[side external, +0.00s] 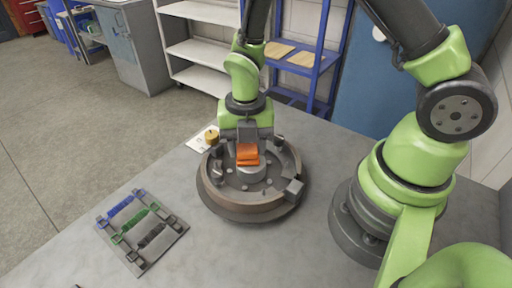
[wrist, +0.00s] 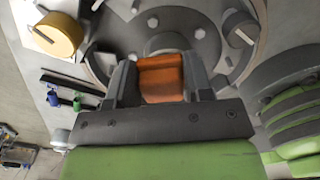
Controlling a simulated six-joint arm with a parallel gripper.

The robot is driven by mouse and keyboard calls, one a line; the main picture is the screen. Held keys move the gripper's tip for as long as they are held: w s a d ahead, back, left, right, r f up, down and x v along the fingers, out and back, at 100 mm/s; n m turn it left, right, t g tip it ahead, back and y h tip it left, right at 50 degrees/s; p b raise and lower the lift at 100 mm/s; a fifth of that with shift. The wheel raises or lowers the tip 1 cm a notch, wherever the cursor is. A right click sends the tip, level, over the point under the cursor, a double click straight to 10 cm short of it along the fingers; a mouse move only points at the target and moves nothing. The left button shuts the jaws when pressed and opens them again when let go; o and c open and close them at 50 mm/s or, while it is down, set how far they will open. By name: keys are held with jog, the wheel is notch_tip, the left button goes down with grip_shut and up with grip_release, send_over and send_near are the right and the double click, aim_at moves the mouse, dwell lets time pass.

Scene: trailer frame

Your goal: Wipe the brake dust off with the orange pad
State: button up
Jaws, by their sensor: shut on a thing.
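The orange pad (side external: 247,154) is held between the fingers of my gripper (side external: 247,148). In the wrist view, the orange pad (wrist: 161,78) sits between the two dark fingers of my gripper (wrist: 162,80). The brake drum (side external: 225,200) is a round, brown-rimmed, grey part lying flat on the table. My gripper points down over its raised grey hub (side external: 250,173). The pad is at or just above the hub; I cannot tell if they touch. No brake dust can be made out for certain at this size.
A grey rack (side external: 130,262) with blue, green and black tools lies front left on the table (side external: 245,255). A yellow round item (side external: 211,136) stands on a white sheet (side external: 198,141) behind the drum's left edge. Shelves and a blue ladder-like rack (side external: 322,60) stand behind.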

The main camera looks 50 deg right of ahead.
jog(key=shift+w, duration=1.2)
notch_tip(320, 180, up, 8)
jog(key=shift+s, duration=0.15)
jog(key=shift+a+f, duration=0.1)
